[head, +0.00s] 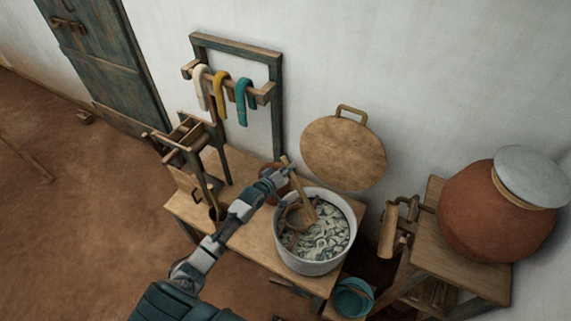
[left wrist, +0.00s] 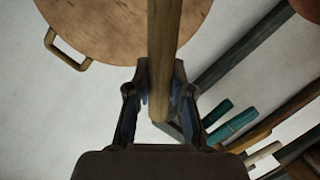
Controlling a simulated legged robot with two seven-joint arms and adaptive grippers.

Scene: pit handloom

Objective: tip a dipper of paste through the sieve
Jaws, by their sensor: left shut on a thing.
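My left gripper (head: 282,178) is shut on a wooden handle (head: 297,180), near its upper end. The handle slants down into a pale round pot (head: 305,267) on the bench. Its broad wooden lower end shows in the pot, so I take it as the dipper; whether it holds paste I cannot tell. The pot holds lumpy grey-white paste (head: 327,238). A brown curved rim (head: 287,218) lies beside the handle's lower end; I cannot tell if it is the sieve. In the left wrist view the handle (left wrist: 164,50) passes between the fingers. My right gripper is not in view.
A round wooden lid (head: 343,152) leans on the wall behind the pot. A teal bowl (head: 353,297) sits low at the pot's right. A large clay jar (head: 493,218) stands on the right table. A rack with hanging skeins (head: 220,84) stands behind the bench (head: 243,238).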

